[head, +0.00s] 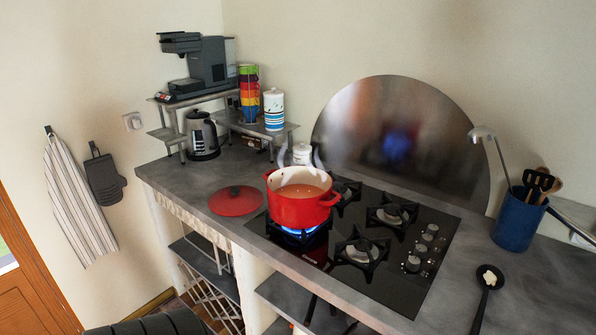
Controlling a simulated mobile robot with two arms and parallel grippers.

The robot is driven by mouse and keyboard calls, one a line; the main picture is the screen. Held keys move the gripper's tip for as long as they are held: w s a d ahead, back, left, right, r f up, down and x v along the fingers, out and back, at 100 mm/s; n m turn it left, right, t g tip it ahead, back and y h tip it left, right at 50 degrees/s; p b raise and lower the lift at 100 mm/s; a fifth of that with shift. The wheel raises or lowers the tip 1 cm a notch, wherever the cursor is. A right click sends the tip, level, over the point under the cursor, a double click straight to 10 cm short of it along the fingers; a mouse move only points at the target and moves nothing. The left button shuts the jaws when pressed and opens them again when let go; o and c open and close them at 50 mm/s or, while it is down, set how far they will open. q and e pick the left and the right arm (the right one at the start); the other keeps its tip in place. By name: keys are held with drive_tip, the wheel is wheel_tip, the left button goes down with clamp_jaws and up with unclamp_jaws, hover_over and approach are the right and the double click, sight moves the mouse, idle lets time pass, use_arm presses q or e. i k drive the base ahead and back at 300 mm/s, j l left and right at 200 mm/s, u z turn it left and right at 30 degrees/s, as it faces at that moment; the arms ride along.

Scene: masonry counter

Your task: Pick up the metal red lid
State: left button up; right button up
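A red pot (300,199) stands uncovered on the front left burner, just right of the lid. It holds an orange-brown liquid, and a blue flame (299,232) burns under it. Neither of my grippers shows in the head view. Nothing touches the lid from above.
The black gas hob (405,283) lies right of the pot. A kettle (202,137) and a metal shelf (240,124) with a coffee machine (201,62) stand behind the lid. A blue utensil holder (517,220) and a black spoon (485,290) are at the right. The counter's front edge runs close to the lid.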

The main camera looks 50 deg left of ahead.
sight(236, 200)
drive_tip(key=u, duration=2.1)
drive_tip(key=i+z, duration=0.3)
drive_tip(key=i, duration=0.35)
